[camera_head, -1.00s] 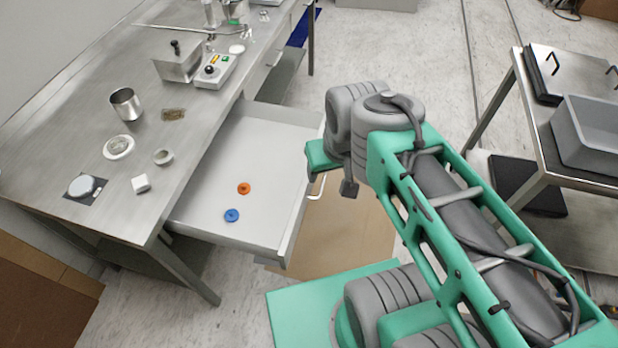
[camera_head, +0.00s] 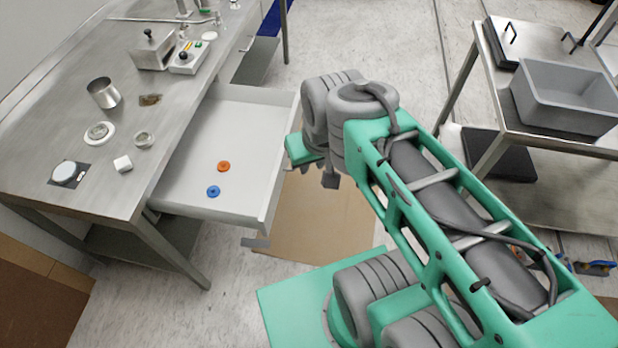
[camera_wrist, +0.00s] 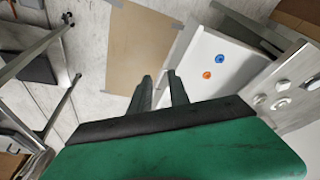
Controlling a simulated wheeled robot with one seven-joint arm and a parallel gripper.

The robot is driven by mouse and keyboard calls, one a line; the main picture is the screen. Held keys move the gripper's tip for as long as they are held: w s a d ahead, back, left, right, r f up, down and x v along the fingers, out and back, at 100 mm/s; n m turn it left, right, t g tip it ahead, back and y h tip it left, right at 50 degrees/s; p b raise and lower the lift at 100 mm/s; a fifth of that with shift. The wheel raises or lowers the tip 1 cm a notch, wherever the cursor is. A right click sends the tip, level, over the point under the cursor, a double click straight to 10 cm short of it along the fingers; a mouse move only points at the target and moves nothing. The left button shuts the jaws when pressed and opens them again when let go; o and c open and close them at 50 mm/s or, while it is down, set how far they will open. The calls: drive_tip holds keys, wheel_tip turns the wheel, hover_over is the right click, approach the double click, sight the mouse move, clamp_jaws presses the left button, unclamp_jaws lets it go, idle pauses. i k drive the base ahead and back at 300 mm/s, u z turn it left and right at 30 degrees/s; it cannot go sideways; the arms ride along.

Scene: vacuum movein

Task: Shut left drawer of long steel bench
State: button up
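The long steel bench (camera_head: 75,135) runs along the left of the head view. Its left drawer (camera_head: 195,187) is pulled far out, a pale tray with an orange disc (camera_head: 223,166) and a blue disc (camera_head: 213,191) inside. The drawer also shows in the wrist view (camera_wrist: 228,75). My gripper (camera_wrist: 159,80) shows in the wrist view with its two fingers apart and nothing seen between them. Its fingertips lie beside the drawer's front in that picture; whether they touch it I cannot tell.
A steel cart (camera_head: 492,60) with a grey bin (camera_head: 560,100) stands at the right. A brown mat (camera_head: 315,220) lies on the floor before the drawer. A metal cup (camera_head: 103,93), a box-shaped device (camera_head: 152,52) and small dishes stand on the bench top.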

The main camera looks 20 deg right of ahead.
sight(245, 126)
drive_tip(key=k, duration=0.2)
drive_tip(key=u, duration=2)
drive_tip(key=i, duration=0.95)
drive_tip(key=z, duration=1.85)
